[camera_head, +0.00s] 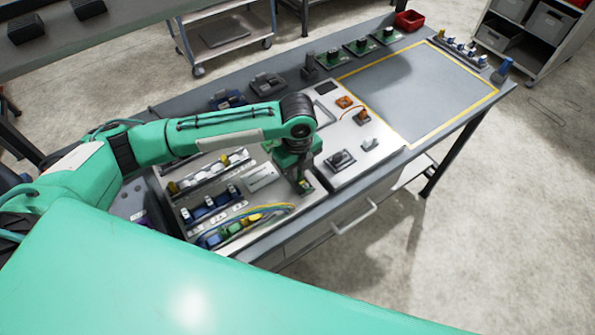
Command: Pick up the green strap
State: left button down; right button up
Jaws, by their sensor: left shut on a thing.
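My left gripper (301,184) points down over the right end of the grey dispenser panel (262,178). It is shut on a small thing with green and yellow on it. This looks like the green strap (308,183), but the fingers hide most of it. Several coloured cables or straps (265,208), blue, yellow and green among them, arc over the panel's front part, left of the gripper. My right gripper is not in view.
A lighter panel (345,180) with a black part (341,159) and orange parts (345,102) lies just right of the gripper. A yellow-bordered grey mat (425,95) is clear further right. A red bin (409,20) stands at the far edge.

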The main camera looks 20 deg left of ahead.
pick_arm(q)
notch_tip(320, 180, up, 19)
jog(key=b, duration=0.3)
jog(key=shift+r, duration=0.2)
jog(key=shift+w+a+r+p, duration=0.1)
jog(key=shift+r+p, duration=0.9)
jog(key=shift+p, duration=0.2)
dwell(0.7)
notch_tip(320, 180, up, 3)
jog(key=p, duration=0.3)
jog(key=shift+a, duration=0.1)
jog(key=shift+w, duration=0.1)
